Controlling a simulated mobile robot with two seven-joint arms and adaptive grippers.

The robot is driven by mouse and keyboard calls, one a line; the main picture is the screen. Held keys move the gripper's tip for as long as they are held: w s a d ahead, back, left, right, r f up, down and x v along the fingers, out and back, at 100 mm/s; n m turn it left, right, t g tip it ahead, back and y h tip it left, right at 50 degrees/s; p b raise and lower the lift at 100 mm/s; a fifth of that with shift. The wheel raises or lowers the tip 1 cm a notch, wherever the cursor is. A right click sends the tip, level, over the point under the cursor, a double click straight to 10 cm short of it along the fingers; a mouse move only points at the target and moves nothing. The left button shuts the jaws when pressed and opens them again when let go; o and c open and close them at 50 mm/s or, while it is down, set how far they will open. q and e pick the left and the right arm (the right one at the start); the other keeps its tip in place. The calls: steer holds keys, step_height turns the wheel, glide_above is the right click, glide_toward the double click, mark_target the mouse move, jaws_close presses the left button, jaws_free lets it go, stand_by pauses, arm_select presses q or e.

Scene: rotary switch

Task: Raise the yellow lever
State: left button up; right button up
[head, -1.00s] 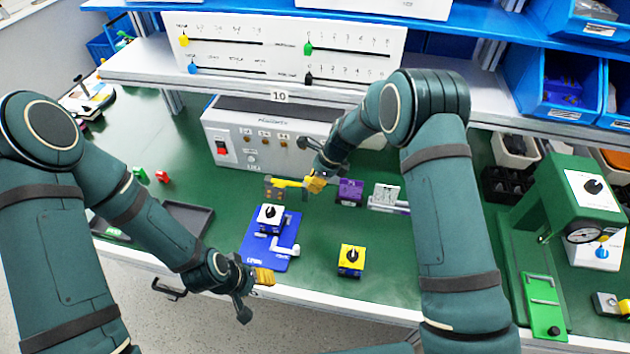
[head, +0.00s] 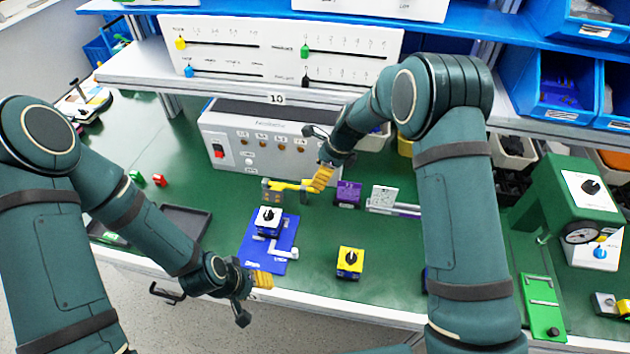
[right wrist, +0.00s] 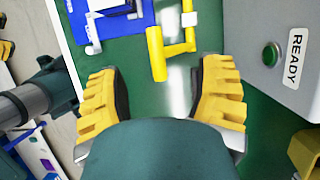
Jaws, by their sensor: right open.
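The yellow lever (head: 290,185) sticks out to the right from its small mount (head: 272,192) at the back middle of the green bench. Whether a finger touches the lever cannot be told. My left gripper (head: 262,279) is low at the bench's front edge, away from the lever; its jaw opening is unclear.
A grey control box (head: 262,140) stands behind the lever. A blue plate (head: 256,250) with a white-faced switch lies in front. A yellow switch box (head: 350,262) and a purple block (head: 348,194) are to the right. Green bench between them is clear.

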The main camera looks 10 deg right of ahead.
steer(key=v, duration=0.6)
steer(key=shift+r, duration=0.3)
steer(key=shift+d, duration=0.2)
